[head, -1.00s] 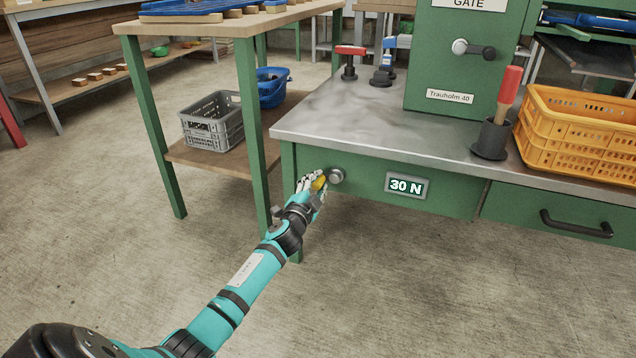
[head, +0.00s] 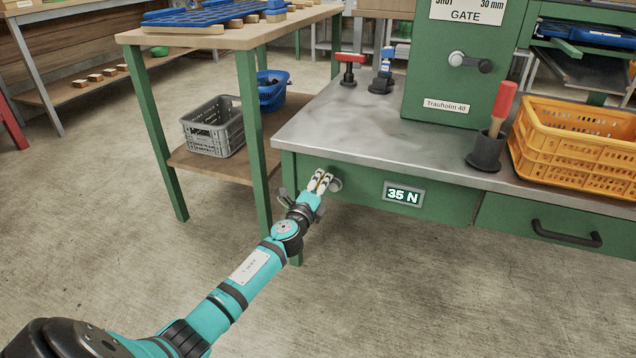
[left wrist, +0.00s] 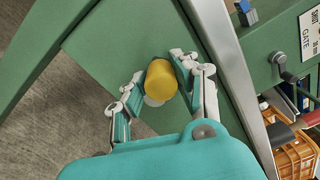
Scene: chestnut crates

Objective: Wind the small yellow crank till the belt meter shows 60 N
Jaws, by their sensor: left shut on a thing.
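The small yellow crank knob (left wrist: 160,80) sits between the fingers of my left gripper (left wrist: 153,88) in the left wrist view. In the head view the left gripper (head: 320,181) is at the left end of the green bench front, shut on the crank. The crank's grey hub (head: 335,184) shows just right of the fingers; the rest of the crank is mostly hidden by them. The belt meter (head: 404,195) on the bench front, to the right of the crank, reads 35 N. My right gripper is not in view.
A green machine (head: 460,75) marked GATE stands on the metal bench top (head: 370,130). A red-handled tool stands in a dark cup (head: 487,152) beside an orange crate (head: 570,150). A wooden-topped table's green leg (head: 252,130) stands close left of my gripper.

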